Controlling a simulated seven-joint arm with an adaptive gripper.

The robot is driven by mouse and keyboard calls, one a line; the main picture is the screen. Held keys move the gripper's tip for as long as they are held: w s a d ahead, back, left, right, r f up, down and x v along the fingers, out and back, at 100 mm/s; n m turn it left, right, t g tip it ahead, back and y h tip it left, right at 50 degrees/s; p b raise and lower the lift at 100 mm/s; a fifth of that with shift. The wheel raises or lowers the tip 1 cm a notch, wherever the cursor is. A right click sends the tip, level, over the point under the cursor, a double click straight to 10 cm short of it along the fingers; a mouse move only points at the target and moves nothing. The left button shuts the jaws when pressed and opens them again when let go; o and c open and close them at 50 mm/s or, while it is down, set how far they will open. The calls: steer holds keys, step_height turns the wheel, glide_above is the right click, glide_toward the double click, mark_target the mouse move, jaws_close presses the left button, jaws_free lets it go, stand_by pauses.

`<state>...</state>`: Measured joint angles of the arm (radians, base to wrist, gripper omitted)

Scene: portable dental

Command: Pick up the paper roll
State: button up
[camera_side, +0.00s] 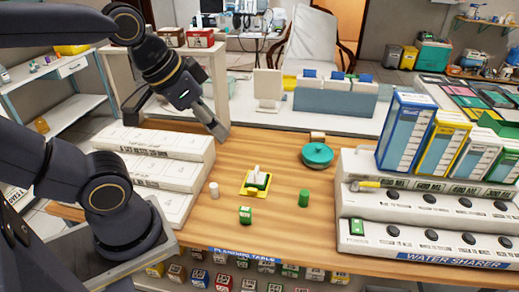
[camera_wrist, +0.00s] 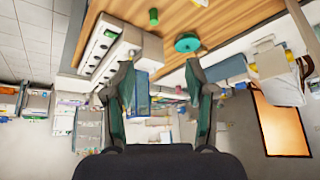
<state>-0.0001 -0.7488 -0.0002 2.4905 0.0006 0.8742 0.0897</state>
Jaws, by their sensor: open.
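A small white upright cylinder (camera_side: 213,189), which looks like the paper roll, stands on the wooden table (camera_side: 280,225) in the side view, left of the yellow tray. A small tan object (camera_side: 317,136) sits behind the teal pot; I cannot tell if it is a roll. My gripper (camera_side: 221,130) is high above the table's back left, above and behind the white cylinder and well apart from it. In the wrist view my gripper (camera_wrist: 160,61) has its fingers spread with nothing between them. I cannot make out the white cylinder there.
White stepped shelves (camera_side: 150,175) flank the left; a white dispenser rack (camera_side: 420,232) flanks the right.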

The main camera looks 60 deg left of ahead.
steer(key=w+a+f+m+g, duration=0.1)
steer(key=w+a+f+g, duration=0.15)
steer(key=w+a, duration=0.3)
steer(key=n+g, duration=0.3)
steer(key=g, duration=0.1)
glide_above(214, 185)
step_height(214, 185, down, 14)
steer(key=shift+t, duration=0.25)
steer(key=f, duration=1)
steer(key=shift+a+f, duration=0.2)
steer(key=shift+f, duration=0.1)
step_height(214, 185, down, 6)
steer(key=shift+d+r, duration=0.15)
steer(key=c, duration=1)
steer(key=shift+o, duration=0.2)
